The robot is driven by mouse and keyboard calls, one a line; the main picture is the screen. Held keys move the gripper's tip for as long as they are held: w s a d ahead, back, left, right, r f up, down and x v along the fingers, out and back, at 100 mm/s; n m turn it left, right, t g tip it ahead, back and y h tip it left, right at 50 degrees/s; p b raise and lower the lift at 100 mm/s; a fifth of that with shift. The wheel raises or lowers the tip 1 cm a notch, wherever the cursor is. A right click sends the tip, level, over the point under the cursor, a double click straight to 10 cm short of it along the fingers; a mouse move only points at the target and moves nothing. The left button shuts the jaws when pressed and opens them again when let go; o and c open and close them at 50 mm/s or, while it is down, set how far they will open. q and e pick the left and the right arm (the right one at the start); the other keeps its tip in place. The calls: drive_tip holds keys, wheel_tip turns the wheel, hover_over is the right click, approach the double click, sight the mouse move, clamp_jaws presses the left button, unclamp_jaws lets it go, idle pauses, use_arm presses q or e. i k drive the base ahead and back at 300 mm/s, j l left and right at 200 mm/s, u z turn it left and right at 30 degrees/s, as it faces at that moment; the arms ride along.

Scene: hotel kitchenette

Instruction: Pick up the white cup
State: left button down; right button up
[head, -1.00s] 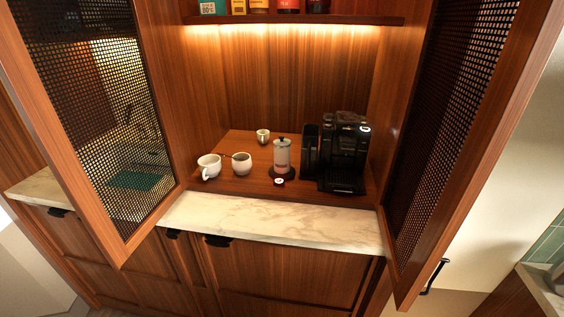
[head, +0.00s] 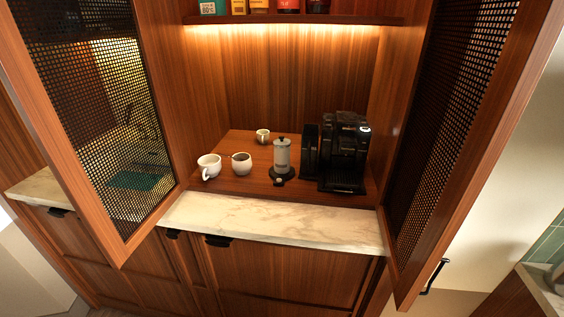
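A white cup (head: 209,166) with a handle stands upright at the front left of the wooden cabinet floor in the head view. Just right of it is a rounded white pot (head: 241,163) with dark contents and what looks like a spoon handle sticking out to the left. A smaller white cup (head: 263,136) stands farther back. Neither of my grippers is in view.
A canister with a dark base (head: 281,158) and a black coffee machine (head: 344,153) stand to the right. Open mesh doors flank the cabinet, left (head: 66,140) and right (head: 480,150). The marble ledge (head: 270,218) in front is bare. A shelf (head: 300,19) with boxes hangs above.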

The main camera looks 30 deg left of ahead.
sight(209, 170)
drive_tip(key=u, duration=1.5)
